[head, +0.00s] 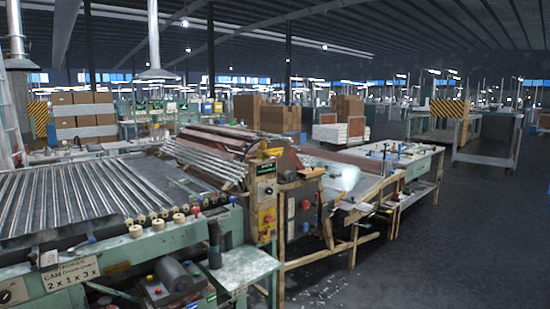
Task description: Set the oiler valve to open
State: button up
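I cannot make out which part is the oiler valve, or its setting, at this distance. The green tubing machine (120,255) fills the lower left of the head view. Small coloured knobs sit along its front edge, including a red one (195,210) and a blue one (91,238). A dark cylinder (172,275) lies low at its front. An upright control panel (265,200) with yellow and red parts stands at the machine's right end. My gripper is not in view.
A bed of long parallel tubes (75,195) tops the machine. A wooden-legged bench (370,185) extends to the right. A cart (487,140) and cardboard boxes (278,117) stand farther back. The dark floor (450,240) at right is largely clear.

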aim_at(268, 156)
jog(key=i+j+z, duration=0.15)
jog(key=i+z, duration=0.2)
jog(key=i, duration=1.95)
